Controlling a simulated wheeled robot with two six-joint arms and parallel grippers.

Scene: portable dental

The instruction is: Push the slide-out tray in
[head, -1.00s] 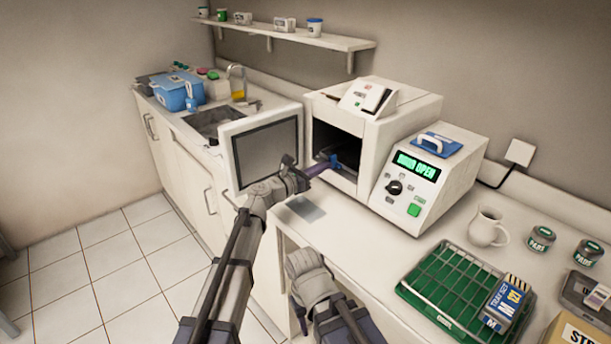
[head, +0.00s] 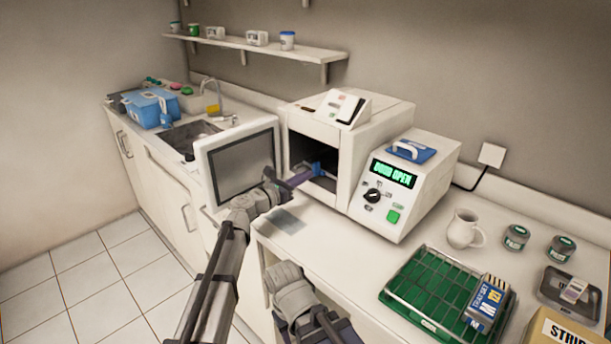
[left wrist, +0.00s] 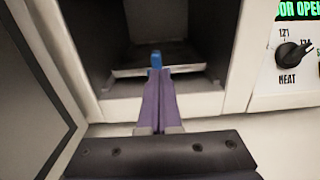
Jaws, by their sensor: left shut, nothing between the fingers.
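The slide-out tray is a dark metal plate inside the open chamber of the white sterilizer (head: 352,150). In the left wrist view the tray (left wrist: 185,66) lies flat in the chamber with its front edge inside the opening. My left gripper (head: 310,171) is shut and empty at the chamber mouth. In the left wrist view its purple fingers (left wrist: 157,75) point into the chamber, with a small blue piece (left wrist: 156,58) at their tips. I cannot tell whether the tips touch the tray. My right gripper is not clearly visible.
The sterilizer's door (head: 238,165) stands open to the left. Its control box (head: 405,185) reads DOOR OPEN. A green tray with a wire rack (head: 425,310), a mug (head: 464,229) and jars (head: 516,238) stand to the right. The counter before the chamber is mostly clear.

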